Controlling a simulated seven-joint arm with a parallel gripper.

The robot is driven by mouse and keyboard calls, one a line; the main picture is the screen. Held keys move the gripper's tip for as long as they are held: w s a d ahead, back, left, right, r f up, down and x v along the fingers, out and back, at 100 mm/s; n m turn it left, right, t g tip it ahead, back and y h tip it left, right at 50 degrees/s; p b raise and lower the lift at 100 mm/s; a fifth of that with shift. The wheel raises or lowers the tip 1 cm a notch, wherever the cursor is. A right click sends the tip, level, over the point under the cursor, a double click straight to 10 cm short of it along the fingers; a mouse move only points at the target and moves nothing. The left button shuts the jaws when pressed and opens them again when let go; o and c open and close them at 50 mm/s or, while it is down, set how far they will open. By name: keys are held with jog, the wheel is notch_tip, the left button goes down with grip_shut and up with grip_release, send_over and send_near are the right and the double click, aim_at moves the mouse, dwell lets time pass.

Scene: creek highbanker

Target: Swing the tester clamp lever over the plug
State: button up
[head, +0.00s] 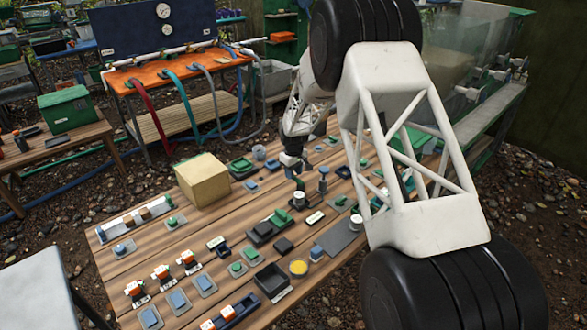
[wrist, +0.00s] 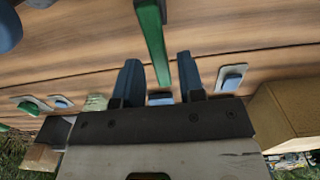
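My gripper (head: 291,163) is low over the middle of the wooden table in the head view. In the wrist view its two blue fingers (wrist: 158,60) are apart. A long green bar (wrist: 153,38), which looks like the clamp lever, lies in the gap between the fingers, with space visible on both sides. In the head view a small green piece, apparently the same lever (head: 298,183), stands just below my gripper, by a pale-topped cylinder (head: 299,199) that may be the plug. I cannot tell whether any finger touches the lever.
A tan box (head: 203,181) stands left of my gripper; it seems to show in the wrist view (wrist: 283,110). A dark post with a flat top (head: 323,180) is close on the right. Dark trays (head: 272,278) and several small fixtures cover the front of the table (head: 130,262).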

jog(key=shift+f, duration=0.7)
jog(key=c, duration=0.3)
jog(key=shift+s+a+n, duration=0.15)
jog(key=shift+s+n, duration=0.05)
jog(key=shift+n, duration=0.5)
jog(key=shift+s+a+n, duration=0.15)
jog(key=shift+s+n, duration=0.05)
jog(key=shift+n, duration=0.5)
